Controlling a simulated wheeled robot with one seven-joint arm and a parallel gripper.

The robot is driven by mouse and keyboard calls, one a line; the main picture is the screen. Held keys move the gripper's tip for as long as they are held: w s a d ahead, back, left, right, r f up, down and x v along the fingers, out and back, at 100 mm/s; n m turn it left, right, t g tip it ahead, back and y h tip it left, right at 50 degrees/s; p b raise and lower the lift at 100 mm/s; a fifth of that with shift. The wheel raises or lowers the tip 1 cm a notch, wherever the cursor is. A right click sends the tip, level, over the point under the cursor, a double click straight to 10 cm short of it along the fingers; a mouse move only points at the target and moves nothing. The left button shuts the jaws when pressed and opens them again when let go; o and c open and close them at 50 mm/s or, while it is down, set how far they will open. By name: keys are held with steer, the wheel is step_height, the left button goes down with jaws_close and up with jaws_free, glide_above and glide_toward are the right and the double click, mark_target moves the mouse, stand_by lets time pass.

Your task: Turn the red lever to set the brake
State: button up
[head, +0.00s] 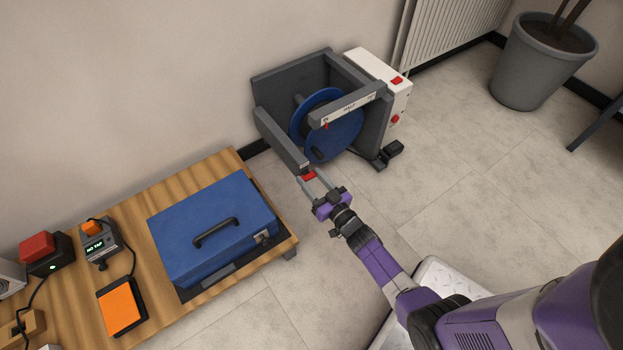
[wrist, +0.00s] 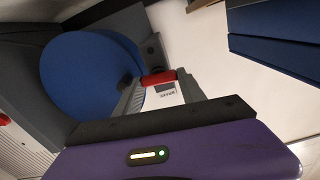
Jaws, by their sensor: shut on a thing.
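The red lever (head: 309,175) is at the front end of the grey side arm of a machine that holds a blue reel (head: 335,137). My gripper (head: 312,180) reaches it from the front right, with its two fingers at the lever. In the wrist view the red lever (wrist: 158,78) lies across the fingertips of my gripper (wrist: 158,88), and the fingers are shut on it. A white label with dark print (wrist: 165,95) shows between the fingers, its text too small to read surely. The blue reel (wrist: 88,75) is behind, at left.
A wooden table (head: 285,238) with a blue case (head: 212,232) stands left of my arm. The machine's white box (head: 385,85) carries red controls. A plant pot (head: 540,65) stands at the far right.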

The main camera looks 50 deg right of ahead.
steer(key=m, duration=0.4)
steer(key=shift+d, duration=0.1)
steer(key=m, duration=0.4)
steer(key=shift+m, duration=0.4)
steer(key=shift+s+d+f+m, duration=0.1)
steer(key=shift+f+m, duration=0.05)
steer(key=shift+m, duration=1.8)
steer(key=shift+f+m, duration=0.1)
steer(key=shift+m, duration=1.85)
steer(key=o, duration=1.4)
steer(key=shift+c, duration=0.2)
steer(key=shift+s, duration=0.1)
